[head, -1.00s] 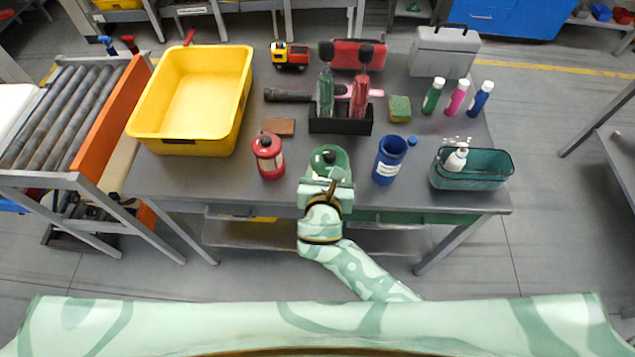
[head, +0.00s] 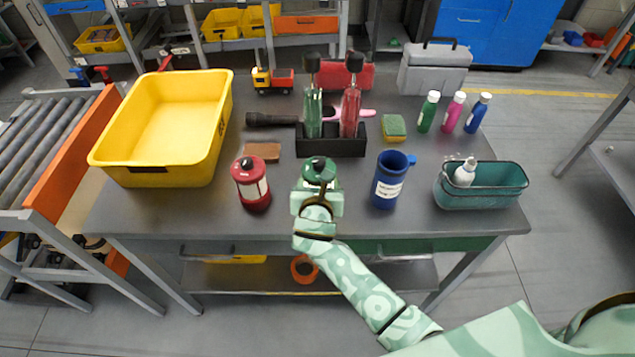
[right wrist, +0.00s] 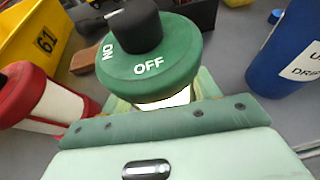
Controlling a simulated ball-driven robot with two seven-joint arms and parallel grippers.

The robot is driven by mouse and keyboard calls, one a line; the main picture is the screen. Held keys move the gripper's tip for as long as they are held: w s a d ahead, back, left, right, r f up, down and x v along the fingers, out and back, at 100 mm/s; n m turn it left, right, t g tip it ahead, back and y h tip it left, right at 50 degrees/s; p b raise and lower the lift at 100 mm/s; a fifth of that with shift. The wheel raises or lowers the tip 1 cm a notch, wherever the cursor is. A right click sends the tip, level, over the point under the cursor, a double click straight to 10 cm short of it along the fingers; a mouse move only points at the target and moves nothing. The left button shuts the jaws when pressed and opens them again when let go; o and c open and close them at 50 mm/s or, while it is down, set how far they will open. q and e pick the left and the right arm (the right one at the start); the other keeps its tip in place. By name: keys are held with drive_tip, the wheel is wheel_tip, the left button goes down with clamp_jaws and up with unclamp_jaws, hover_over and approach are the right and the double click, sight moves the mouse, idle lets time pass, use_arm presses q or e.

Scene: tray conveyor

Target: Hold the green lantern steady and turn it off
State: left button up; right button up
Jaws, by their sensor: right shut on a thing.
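The green lantern (head: 320,170) stands upright near the front edge of the table, between a red lantern (head: 251,184) and a blue mug (head: 388,182). My right gripper (head: 318,194) is shut on it from the front, and hides its lower body. In the right wrist view the green lantern's cap (right wrist: 150,72) carries the words ON and OFF and a black knob (right wrist: 135,26). A white mark shows on the knob's upper left; I cannot tell for sure which word it is set to. My left gripper is not in view.
A yellow bin (head: 165,173) stands at the left, beside a roller conveyor (head: 40,130). A black holder (head: 345,146) with two bottles stands behind the lantern. A teal basket (head: 480,197) stands at the right. The front strip of table is narrow.

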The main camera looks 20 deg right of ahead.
idle(0.4)
drive_tip(key=shift+f, duration=0.35)
drive_tip(key=o, duration=1)
drive_tip(key=shift+o, duration=0.2)
drive_tip(key=c, duration=1)
drive_tip(key=shift+c, duration=0.2)
